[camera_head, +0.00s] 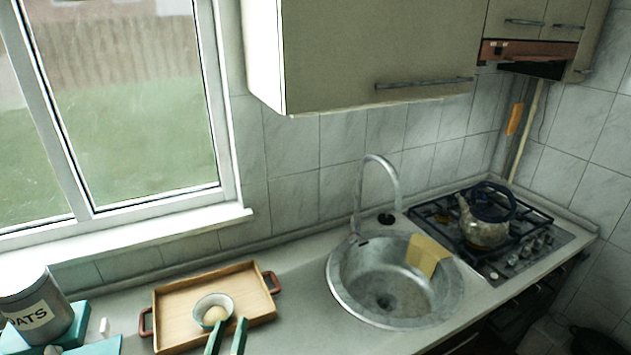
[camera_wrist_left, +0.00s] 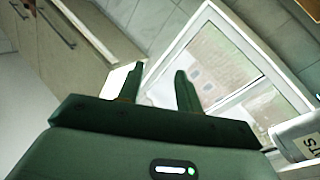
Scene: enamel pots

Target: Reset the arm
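My left gripper (camera_head: 228,332) comes in at the bottom of the head view, its two green fingers apart with nothing between them. In the head view its tips overlap the near edge of a small white bowl (camera_head: 226,303); I cannot tell the gap. The left wrist view shows the same open, empty fingers (camera_wrist_left: 155,88) with the window and cabinet beyond. My right gripper is not in view.
A grey OATS canister (camera_head: 35,308) stands at left by teal boxes (camera_head: 95,346). A round sink (camera_head: 345,290) with a tall faucet (camera_head: 385,165) and yellow cloth (camera_head: 427,254) is at centre right. A kettle (camera_head: 484,227) stands on the hob. Cabinets (camera_head: 370,45) hang above.

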